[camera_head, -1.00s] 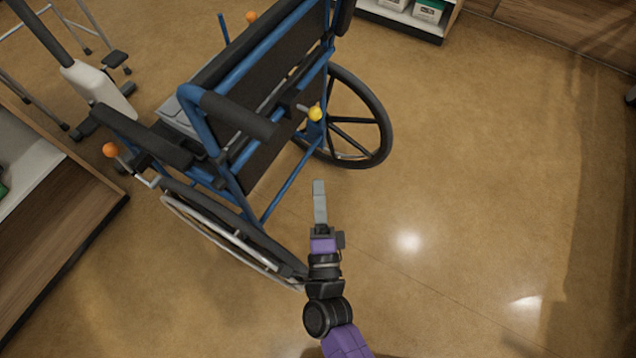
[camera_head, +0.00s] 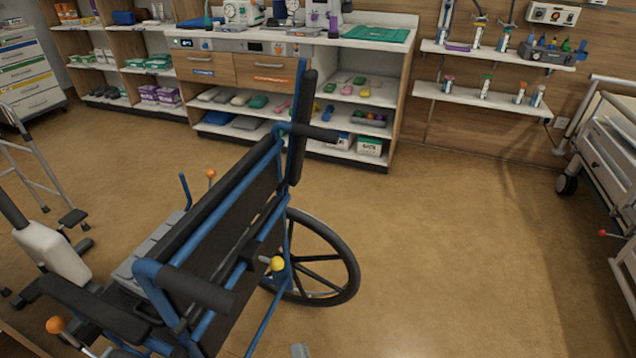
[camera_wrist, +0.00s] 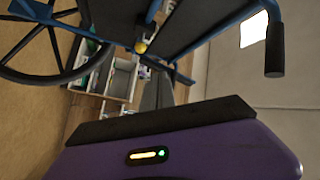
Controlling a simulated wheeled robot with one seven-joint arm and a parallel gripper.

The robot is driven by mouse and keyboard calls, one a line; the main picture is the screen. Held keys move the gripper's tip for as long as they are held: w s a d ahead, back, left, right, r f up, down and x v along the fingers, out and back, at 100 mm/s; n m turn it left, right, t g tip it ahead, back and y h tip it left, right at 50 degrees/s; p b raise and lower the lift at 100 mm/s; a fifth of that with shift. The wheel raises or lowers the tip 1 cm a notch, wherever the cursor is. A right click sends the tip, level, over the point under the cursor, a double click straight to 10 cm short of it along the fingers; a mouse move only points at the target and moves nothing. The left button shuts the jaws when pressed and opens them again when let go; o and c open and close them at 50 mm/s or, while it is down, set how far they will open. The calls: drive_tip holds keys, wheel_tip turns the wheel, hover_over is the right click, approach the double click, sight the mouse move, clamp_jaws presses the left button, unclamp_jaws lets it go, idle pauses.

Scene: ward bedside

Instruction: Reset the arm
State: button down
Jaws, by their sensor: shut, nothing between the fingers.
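My gripper (camera_head: 300,351) barely shows at the bottom edge of the head view, where only its grey fingertips are in frame. In the wrist view my gripper (camera_wrist: 158,93) points away, its grey fingers together with nothing held. The rest of my arm is out of the head view. A blue-framed wheelchair (camera_head: 222,215) stands close by, left of my fingertips in the head view. In the wrist view the wheelchair (camera_wrist: 195,22) fills the top, apart from my fingers as far as I can tell.
A yellow knob (camera_head: 277,264) sticks out from the wheelchair near its large wheel (camera_head: 352,275). A walking frame (camera_head: 40,170) stands at the left. Shelving (camera_head: 400,100) lines the back, and a bed (camera_head: 606,150) is at the right. The floor (camera_head: 450,240) right of the wheelchair is clear.

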drive_tip(key=s+d+r+n+g+h, duration=0.2)
drive_tip(key=s+d+r+n+h, duration=0.15)
drive_tip(key=s+d, duration=0.8)
drive_tip(key=s+d+r+n+g+h, duration=0.2)
drive_tip(key=s+d+r+n+h, duration=0.15)
drive_tip(key=s+d, duration=0.8)
wheel_tip(320, 180, up, 12)
drive_tip(key=p, duration=1.2)
drive_tip(key=shift+s+f+g+y, duration=0.15)
drive_tip(key=shift+s+g+y, duration=0.15)
drive_tip(key=shift+s, duration=0.05)
